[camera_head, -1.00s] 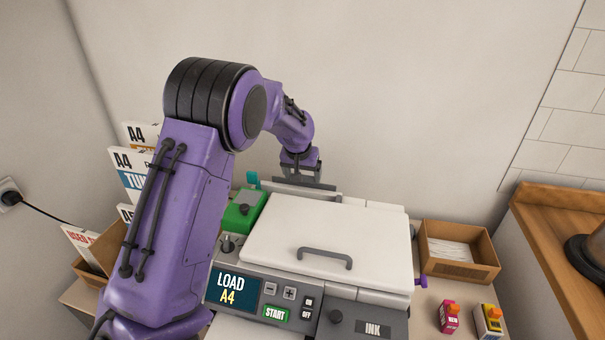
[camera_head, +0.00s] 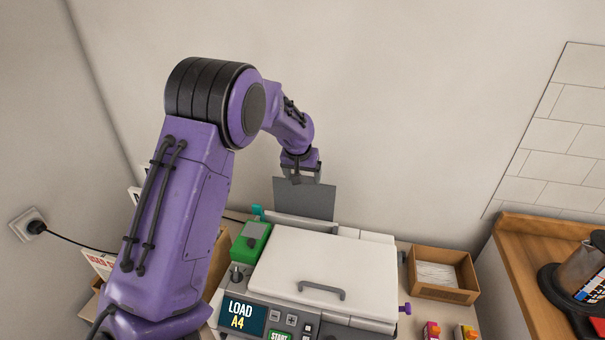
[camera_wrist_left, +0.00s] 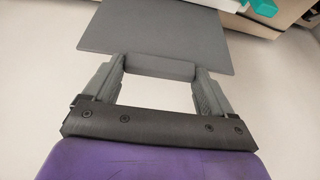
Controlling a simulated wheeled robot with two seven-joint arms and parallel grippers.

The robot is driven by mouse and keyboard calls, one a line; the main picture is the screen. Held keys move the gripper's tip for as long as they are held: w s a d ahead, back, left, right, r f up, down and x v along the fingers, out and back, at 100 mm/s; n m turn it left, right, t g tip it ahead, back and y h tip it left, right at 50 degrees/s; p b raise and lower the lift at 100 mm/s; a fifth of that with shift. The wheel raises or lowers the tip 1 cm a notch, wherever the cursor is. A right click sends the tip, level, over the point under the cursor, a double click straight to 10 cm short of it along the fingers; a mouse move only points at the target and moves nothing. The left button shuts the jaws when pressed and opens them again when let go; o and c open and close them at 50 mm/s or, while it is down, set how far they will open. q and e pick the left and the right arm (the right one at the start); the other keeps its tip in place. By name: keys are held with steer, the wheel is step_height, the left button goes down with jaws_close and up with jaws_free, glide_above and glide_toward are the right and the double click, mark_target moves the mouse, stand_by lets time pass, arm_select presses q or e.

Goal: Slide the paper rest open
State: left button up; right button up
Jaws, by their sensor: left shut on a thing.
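The paper rest (camera_head: 306,202) is a flat dark grey panel standing up behind the white printer (camera_head: 330,265). It also shows in the left wrist view (camera_wrist_left: 150,38) as a wide grey plate with a tab at its edge. My left gripper (camera_head: 299,178) is at the panel's upper edge, above the back of the printer. In the left wrist view its two fingers (camera_wrist_left: 158,80) are shut on the tab, one on each side. The panel's lower end is hidden behind the printer's back edge. My right gripper is in no view.
The printer's lid has a grey handle (camera_head: 322,291) and is closed. A green box (camera_head: 250,243) stands at its left. A cardboard box with paper (camera_head: 470,276) is at the right. Small ink cartridges (camera_head: 432,330) stand in front of it. A wooden counter (camera_head: 525,240) is at far right.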

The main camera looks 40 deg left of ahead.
arm_select(q)
steer(key=o, duration=1.1)
steer(key=shift+o, duration=1.1)
steer(key=shift+w+f, duration=0.1)
steer(key=shift+f, duration=0.05)
steer(key=b+v, duration=0.2)
steer(key=v, duration=0.8)
steer(key=shift+r+b, duration=0.25)
steer(key=shift+b, duration=0.05)
